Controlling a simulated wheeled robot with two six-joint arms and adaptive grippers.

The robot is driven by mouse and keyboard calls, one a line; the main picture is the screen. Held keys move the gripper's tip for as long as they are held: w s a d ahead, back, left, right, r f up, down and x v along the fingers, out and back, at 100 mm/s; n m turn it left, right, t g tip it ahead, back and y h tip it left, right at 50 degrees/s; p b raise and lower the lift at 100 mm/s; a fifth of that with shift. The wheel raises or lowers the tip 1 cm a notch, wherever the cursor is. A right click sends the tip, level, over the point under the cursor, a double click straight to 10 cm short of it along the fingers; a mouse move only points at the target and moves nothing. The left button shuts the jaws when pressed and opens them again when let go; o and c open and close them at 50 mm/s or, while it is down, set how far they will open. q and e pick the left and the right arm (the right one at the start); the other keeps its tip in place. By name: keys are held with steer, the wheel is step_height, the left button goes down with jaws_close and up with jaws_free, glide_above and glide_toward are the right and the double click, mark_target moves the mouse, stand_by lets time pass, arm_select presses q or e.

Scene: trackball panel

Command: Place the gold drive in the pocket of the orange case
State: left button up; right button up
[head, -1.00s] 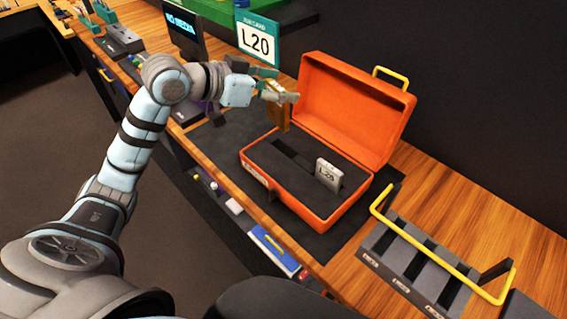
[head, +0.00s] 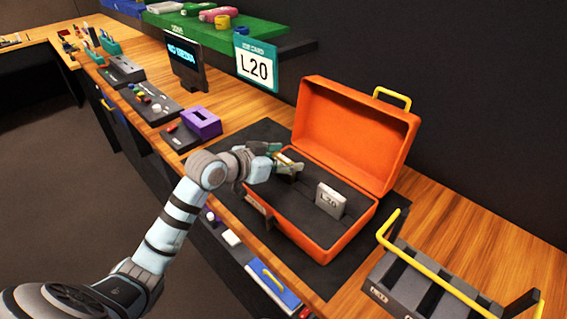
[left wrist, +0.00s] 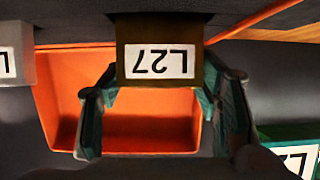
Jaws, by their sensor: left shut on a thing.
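The orange case (head: 318,249) stands open on a dark mat, lid tipped back, with dark foam inside. A grey drive labelled L20 (head: 330,201) stands upright in the foam's right part. My left gripper (head: 284,164) is shut on the gold drive (head: 290,158) over the left part of the foam, near the lid side. The left wrist view shows the gold drive (left wrist: 128,66), its L27 label upside down, between the fingers of my left gripper (left wrist: 160,98). The gripper and drive hide the pocket, so I cannot tell whether the drive has entered it. My right gripper is out of view.
A grey rack (head: 413,285) with a yellow rail (head: 440,272) stands at the right. A job card reading L20 (head: 256,65) and a dark screen (head: 184,58) stand behind. A purple device (head: 201,122) sits left of the case.

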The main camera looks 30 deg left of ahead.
arm_select(q)
steer(key=shift+s+a+f, duration=0.1)
steer(key=o, duration=1.2)
steer(key=shift+o, duration=0.2)
steer(key=p+v, duration=0.3)
steer(key=v, duration=0.9)
